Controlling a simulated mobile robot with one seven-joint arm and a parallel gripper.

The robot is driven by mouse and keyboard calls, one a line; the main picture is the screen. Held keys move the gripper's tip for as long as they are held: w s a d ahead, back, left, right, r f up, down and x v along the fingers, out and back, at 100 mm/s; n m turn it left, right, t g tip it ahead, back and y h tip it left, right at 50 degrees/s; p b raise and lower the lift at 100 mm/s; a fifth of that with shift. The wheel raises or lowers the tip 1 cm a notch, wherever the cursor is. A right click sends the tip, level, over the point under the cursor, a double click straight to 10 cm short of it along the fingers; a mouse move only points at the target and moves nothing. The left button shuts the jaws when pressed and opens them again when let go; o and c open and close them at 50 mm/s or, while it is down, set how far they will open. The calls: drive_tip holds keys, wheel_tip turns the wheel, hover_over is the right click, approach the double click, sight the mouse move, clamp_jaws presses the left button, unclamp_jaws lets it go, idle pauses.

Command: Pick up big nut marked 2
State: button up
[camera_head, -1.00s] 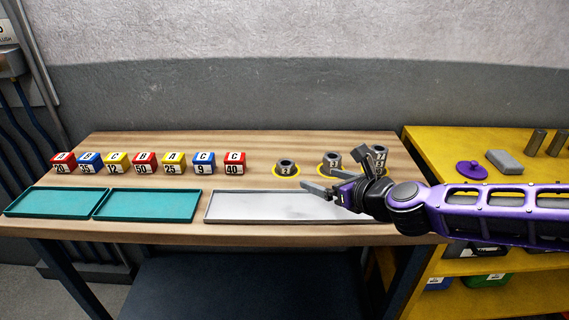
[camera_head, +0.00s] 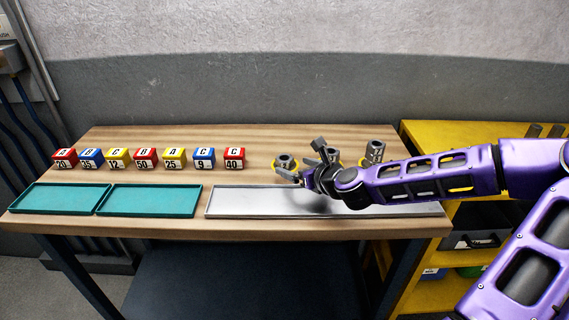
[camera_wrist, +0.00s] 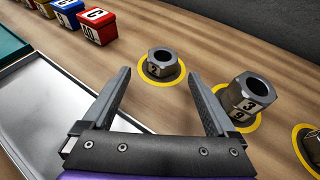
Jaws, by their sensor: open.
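The big nut marked 2 (camera_head: 285,162) is a dark grey ring standing on a yellow circle on the wooden table, at the left of the nut spots. In the wrist view the nut (camera_wrist: 162,64) stands ahead of my gripper (camera_wrist: 158,85), between the lines of the two fingers but beyond their tips. My gripper (camera_head: 301,160) is open and empty, just in front and to the right of this nut in the head view.
A taller stack (camera_wrist: 247,97) with labels including 3 stands close to the right finger. Another stack (camera_head: 374,151) is further right. The metal tray (camera_head: 240,202) lies in front. Several coloured boxes (camera_head: 143,158) and teal trays (camera_head: 152,201) are to the left.

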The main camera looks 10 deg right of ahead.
sight(287, 160)
drive_tip(key=shift+w+r+b+x, duration=0.1)
drive_tip(key=shift+r+b+x, duration=0.15)
drive_tip(key=shift+x, duration=1.1)
drive_tip(key=shift+w+r+b+x, duration=0.1)
drive_tip(key=shift+b+x, duration=0.1)
drive_tip(key=shift+x, duration=1.15)
drive_tip(key=shift+d, duration=0.1)
clamp_jaws()
